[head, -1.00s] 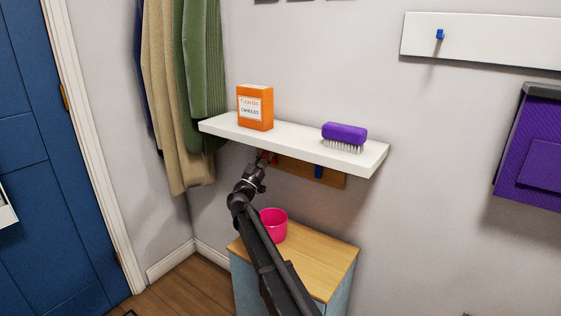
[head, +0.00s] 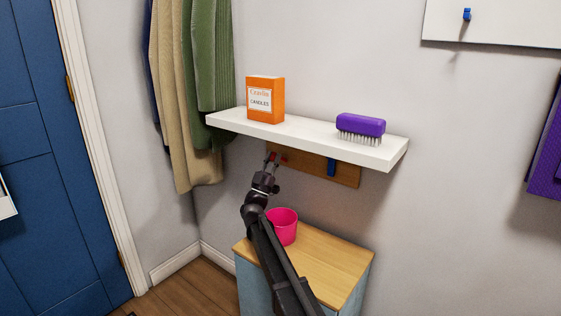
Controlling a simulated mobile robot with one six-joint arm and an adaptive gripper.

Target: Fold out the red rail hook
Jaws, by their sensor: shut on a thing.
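The wooden rail (head: 312,165) is fixed to the wall under the white shelf. The red hook (head: 284,157) is at its left end, small and partly hidden by my gripper. My gripper (head: 275,160) is at the red hook and shut on it. The hook's exact angle is too small to tell. A blue hook (head: 331,167) is further right on the same rail.
The white shelf (head: 225,120) juts out just above my gripper, bearing an orange candle box (head: 265,100) and a purple brush (head: 361,128). Below stands a wooden-topped cabinet (head: 335,262) with a pink cup (head: 283,226). Coats (head: 207,70) hang at the left.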

